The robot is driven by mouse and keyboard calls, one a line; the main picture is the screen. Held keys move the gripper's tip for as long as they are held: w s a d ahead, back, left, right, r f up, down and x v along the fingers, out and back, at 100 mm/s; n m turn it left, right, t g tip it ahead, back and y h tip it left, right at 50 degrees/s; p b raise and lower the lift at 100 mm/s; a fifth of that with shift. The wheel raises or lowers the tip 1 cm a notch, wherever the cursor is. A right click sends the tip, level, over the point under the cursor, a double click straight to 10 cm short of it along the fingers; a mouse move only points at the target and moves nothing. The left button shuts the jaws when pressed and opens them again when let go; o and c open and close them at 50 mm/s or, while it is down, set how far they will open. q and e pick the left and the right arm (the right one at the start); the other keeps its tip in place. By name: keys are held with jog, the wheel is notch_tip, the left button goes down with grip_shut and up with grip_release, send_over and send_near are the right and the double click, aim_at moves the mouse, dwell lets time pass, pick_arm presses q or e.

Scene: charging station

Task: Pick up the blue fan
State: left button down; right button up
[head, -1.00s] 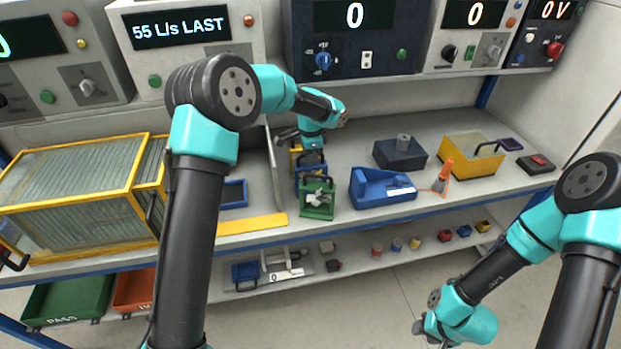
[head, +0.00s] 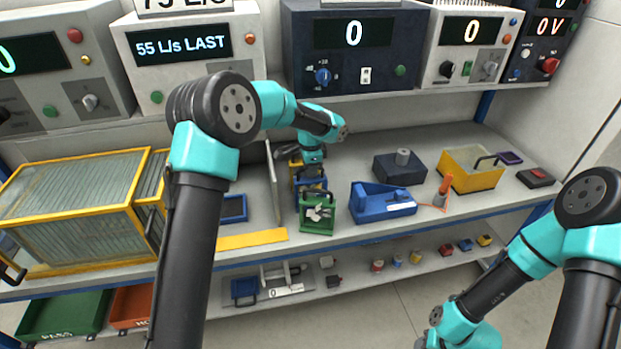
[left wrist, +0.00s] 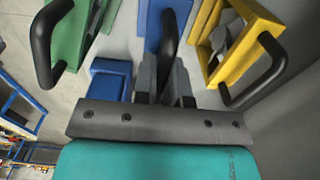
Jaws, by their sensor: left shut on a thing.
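The blue fan (head: 312,184) stands on the bench between the green fan (head: 318,217) in front and the yellow fan (head: 299,171) behind, mostly hidden in the head view. My left gripper (head: 311,168) is over it. In the left wrist view the fingers (left wrist: 165,72) are shut on the black handle of the blue fan (left wrist: 151,22). The green fan (left wrist: 70,40) is at the left there and the yellow fan (left wrist: 235,45) at the right, both close by. My right gripper (head: 428,342) is at the bottom edge, mostly cut off.
A grey upright panel (head: 273,182) stands left of the fans, beside a blue frame (head: 233,208). A blue holder (head: 382,204) is to the right. A dark blue box (head: 400,168) and a yellow bin (head: 472,175) stand farther right. Instruments line the shelf above.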

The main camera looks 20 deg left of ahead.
pick_arm(q)
notch_tip(320, 180, up, 10)
jog(key=shift+f, duration=0.15)
dwell(0.3)
dwell(0.4)
